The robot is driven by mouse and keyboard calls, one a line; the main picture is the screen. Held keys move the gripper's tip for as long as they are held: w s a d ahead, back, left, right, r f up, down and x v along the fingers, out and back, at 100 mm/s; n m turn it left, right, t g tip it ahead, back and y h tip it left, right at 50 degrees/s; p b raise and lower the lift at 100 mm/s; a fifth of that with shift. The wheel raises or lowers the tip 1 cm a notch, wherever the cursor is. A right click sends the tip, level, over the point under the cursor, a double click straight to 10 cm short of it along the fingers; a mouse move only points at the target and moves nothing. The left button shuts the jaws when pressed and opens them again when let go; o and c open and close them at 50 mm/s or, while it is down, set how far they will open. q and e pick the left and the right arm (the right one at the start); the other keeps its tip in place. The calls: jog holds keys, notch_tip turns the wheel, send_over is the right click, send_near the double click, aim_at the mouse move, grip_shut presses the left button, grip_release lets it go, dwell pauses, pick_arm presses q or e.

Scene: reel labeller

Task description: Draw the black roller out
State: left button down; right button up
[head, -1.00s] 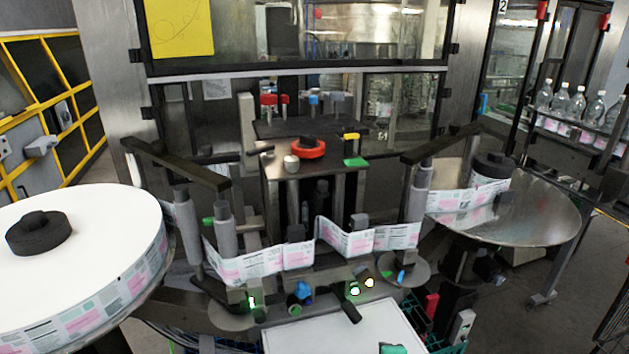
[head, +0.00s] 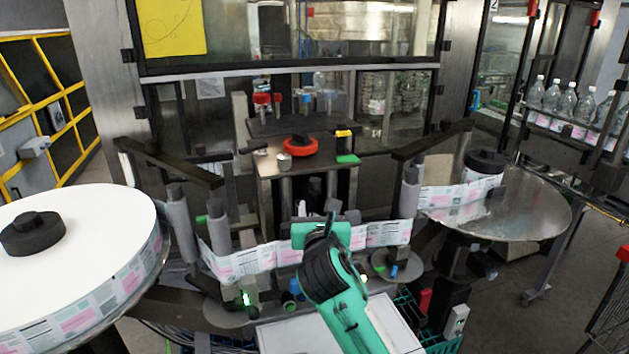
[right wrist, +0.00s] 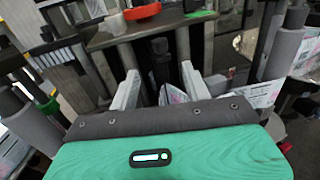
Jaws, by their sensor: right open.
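A dark upright cylinder, which looks like the black roller (right wrist: 160,62), stands ahead of my right gripper in the right wrist view, below the machine's small platform. My right gripper (right wrist: 160,84) is open. Its two pale fingers stand apart on either side of the cylinder's line, and nothing shows held between them. I cannot tell how far ahead the cylinder is. In the head view my right gripper (head: 316,212) is over the middle of the label strip (head: 378,234) and hides part of it. My left gripper is not in view.
A large white label reel (head: 95,215) fills the left. A metal disc (head: 530,208) with a smaller reel is at the right. Grey upright rollers (head: 180,220) flank the strip. A red ring (head: 301,147) sits on the platform above.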

aim_at(315, 180)
jog(key=w+p, duration=0.1)
jog(key=w, duration=0.3)
jog(key=w+p, duration=0.1)
jog(key=w, duration=0.3)
jog(key=w+p, duration=0.1)
jog(key=w, duration=0.3)
jog(key=shift+a+r+p, duration=0.15)
jog(key=shift+a+p, duration=0.15)
jog(key=shift+p, duration=0.05)
jog(key=shift+w, duration=0.9)
grip_shut()
